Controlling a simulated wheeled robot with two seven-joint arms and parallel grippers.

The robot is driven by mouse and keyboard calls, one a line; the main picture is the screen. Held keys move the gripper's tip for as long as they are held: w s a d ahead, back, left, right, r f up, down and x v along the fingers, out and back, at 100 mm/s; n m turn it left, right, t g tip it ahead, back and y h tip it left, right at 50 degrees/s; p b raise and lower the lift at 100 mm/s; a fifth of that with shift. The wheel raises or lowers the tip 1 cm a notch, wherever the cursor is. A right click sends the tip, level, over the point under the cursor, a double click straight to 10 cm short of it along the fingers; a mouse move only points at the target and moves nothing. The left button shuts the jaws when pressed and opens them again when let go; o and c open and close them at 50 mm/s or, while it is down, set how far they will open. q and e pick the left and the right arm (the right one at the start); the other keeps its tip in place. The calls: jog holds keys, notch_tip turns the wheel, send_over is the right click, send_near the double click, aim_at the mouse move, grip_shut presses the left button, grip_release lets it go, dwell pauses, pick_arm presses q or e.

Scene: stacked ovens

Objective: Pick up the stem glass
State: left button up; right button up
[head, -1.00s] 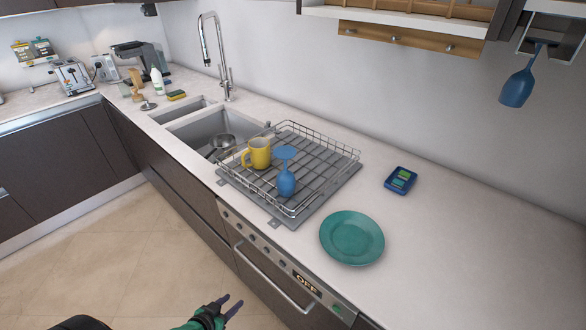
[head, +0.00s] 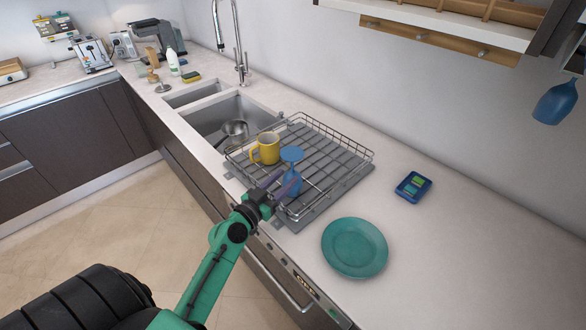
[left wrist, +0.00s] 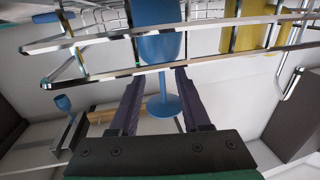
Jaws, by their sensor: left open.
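A blue stem glass (head: 291,155) stands upside down, foot up, at the front of the wire dish rack (head: 345,153). It also shows in the left wrist view (left wrist: 160,48), where the picture is inverted, with its stem and foot low between the fingers. My left gripper (head: 283,183) is open at the rack's front edge, its fingers pointing at the glass. In the left wrist view the fingers (left wrist: 158,85) lie to either side of the glass's line, with rack wires crossing in front of the bowl. Contact cannot be told. My right gripper is out of view.
A yellow mug (head: 266,148) stands in the rack, left of the glass. A green plate (head: 354,248) and a blue device (head: 413,186) lie on the counter to the right. Another blue glass (head: 555,102) hangs at the upper right. The sink (head: 210,113) is behind left.

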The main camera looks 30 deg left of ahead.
aim_at(291, 171)
pick_arm(q)
jog(key=w+p, duration=0.1)
jog(key=w, duration=0.3)
jog(key=shift+w+d+r+p, duration=0.1)
jog(key=shift+d+r+p, duration=0.1)
jog(key=shift+p, duration=0.15)
jog(key=shift+w+f, duration=0.1)
jog(key=shift+f, duration=0.05)
grip_shut()
dwell(0.8)
